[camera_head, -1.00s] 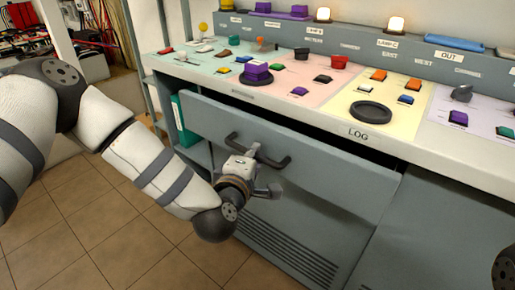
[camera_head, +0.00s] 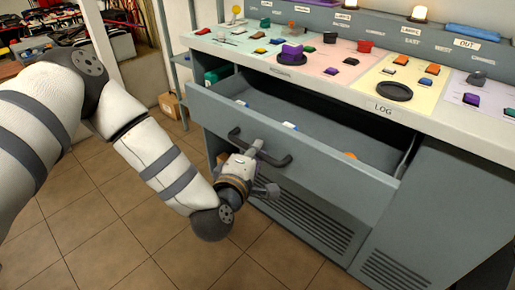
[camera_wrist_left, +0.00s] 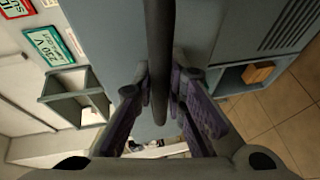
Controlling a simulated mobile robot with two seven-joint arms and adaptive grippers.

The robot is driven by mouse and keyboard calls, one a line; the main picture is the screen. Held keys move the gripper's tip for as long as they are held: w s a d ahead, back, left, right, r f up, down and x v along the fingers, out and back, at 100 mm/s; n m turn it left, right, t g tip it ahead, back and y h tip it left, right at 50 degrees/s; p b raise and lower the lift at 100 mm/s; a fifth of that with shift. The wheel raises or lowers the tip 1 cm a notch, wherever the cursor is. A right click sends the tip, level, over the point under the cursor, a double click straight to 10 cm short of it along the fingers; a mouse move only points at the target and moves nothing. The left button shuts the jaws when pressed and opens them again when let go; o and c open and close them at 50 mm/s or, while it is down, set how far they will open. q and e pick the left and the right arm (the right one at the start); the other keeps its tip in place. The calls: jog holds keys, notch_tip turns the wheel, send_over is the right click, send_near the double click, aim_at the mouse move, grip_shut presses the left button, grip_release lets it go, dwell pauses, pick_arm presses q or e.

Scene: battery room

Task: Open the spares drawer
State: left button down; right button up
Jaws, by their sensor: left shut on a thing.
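The spares drawer (camera_head: 312,190) is a wide grey drawer under the console top. It stands partly pulled out, and its inside shows with a few small blue, white and orange items. Its dark bar handle (camera_head: 274,159) runs across the front; it also shows in the left wrist view (camera_wrist_left: 159,50). My left gripper (camera_head: 252,156) is at the middle of the handle, with its purple-grey fingers on both sides of the bar in the left wrist view (camera_wrist_left: 162,85). It is shut on the handle. My right gripper is not in view.
The console top (camera_head: 330,85) carries coloured buttons, blocks and a black ring (camera_head: 394,91). A vented cabinet front (camera_head: 310,220) lies below the drawer. A cardboard box (camera_head: 170,104) sits on the floor behind. Tiled floor (camera_head: 130,225) is clear at the left front.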

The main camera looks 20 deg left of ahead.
pick_arm(q)
jog(key=c, duration=1.9)
grip_release()
jog(key=shift+s, duration=0.1)
jog(key=s+r, duration=0.2)
jog(key=s, duration=0.9)
jog(key=shift+s+d+r, duration=0.15)
jog(key=shift+s+d, duration=0.15)
